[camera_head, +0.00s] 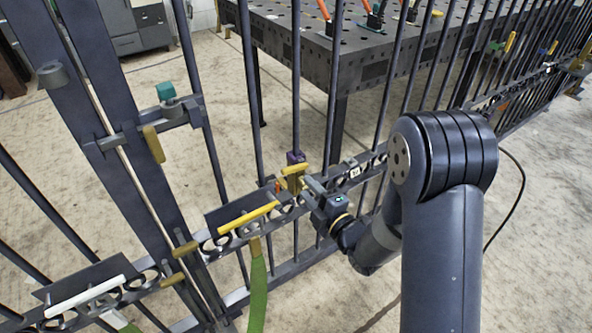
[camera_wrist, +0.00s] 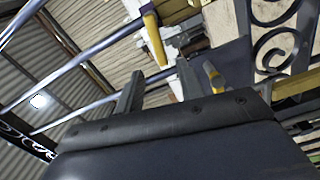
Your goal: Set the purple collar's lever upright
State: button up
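The purple collar (camera_head: 295,157) sits low on a vertical gate bar, near the middle of the camera_head view. Yellow parts (camera_head: 294,171) show just below it; which of them is its lever, and at what angle, I cannot tell for sure. My gripper (camera_head: 309,191) is just right of and below these yellow parts. In the camera_wrist view its two dark fingers (camera_wrist: 159,84) stand apart with nothing clearly between them. A yellow lever-like bar (camera_wrist: 154,40) is beyond the fingertips, and another yellow piece (camera_wrist: 213,76) is right of the right finger.
A teal block (camera_head: 166,91) with a hanging yellow lever (camera_head: 153,144) is on the gate's left post. A yellow bar (camera_head: 249,217) and a green strap (camera_head: 257,290) are left of my gripper. Bars and scrollwork crowd it. A dark perforated table (camera_head: 350,50) stands behind the gate.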

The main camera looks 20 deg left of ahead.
aim_at(292, 172)
jog(key=x, duration=0.9)
grip_shut()
dwell(0.4)
